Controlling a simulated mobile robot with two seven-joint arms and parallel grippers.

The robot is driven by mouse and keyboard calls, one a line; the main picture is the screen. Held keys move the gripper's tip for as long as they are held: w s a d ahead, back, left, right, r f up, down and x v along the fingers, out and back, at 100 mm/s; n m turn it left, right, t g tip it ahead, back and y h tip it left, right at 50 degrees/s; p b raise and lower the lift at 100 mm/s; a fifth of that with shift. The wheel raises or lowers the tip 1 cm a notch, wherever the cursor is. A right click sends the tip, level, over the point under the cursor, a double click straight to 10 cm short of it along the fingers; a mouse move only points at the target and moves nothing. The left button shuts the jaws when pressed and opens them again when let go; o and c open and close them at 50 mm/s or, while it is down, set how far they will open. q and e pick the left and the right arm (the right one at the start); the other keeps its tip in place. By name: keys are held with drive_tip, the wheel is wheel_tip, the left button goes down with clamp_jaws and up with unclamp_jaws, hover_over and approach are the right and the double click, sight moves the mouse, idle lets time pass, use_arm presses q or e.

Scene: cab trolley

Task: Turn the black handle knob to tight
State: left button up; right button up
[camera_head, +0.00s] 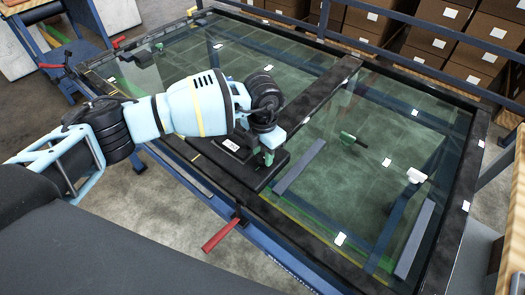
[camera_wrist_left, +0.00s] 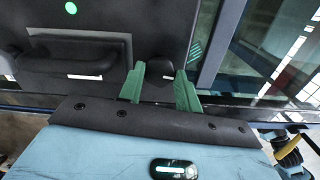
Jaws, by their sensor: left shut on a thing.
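My left gripper (camera_head: 268,156) reaches down to the black panel (camera_head: 253,178) at the near edge of the glass-covered frame. In the left wrist view its two green fingers (camera_wrist_left: 160,90) stand on either side of the small black handle knob (camera_wrist_left: 160,74), shut on it. The knob is dark against the dark panel, and its turn position cannot be read. In the head view the fingers and wrist hide it. My right gripper is in neither view.
The large glass-topped frame (camera_head: 476,165) fills the middle, with small white tags. A red lever (camera_head: 220,236) sticks out at its near side. Stacked cardboard boxes (camera_head: 436,40) stand behind it. Grey floor is open at lower left of the frame.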

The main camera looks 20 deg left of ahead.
sight(262, 156)
use_arm(q)
drive_tip(key=m, duration=0.4)
drive_tip(key=shift+m, duration=0.3)
drive_tip(key=m+b, duration=0.1)
drive_tip(key=m, duration=0.2)
drive_tip(key=shift+m, duration=0.3)
drive_tip(key=m+b, duration=0.1)
drive_tip(key=m, duration=0.3)
drive_tip(key=shift+m+b, duration=0.5)
drive_tip(key=shift+m, duration=1.5)
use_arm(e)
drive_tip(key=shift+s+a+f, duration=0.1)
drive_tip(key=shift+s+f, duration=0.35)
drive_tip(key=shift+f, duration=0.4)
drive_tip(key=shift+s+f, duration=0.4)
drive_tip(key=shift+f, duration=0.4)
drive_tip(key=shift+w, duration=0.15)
use_arm(q)
drive_tip(key=o, duration=1)
drive_tip(key=shift+r, duration=3.95)
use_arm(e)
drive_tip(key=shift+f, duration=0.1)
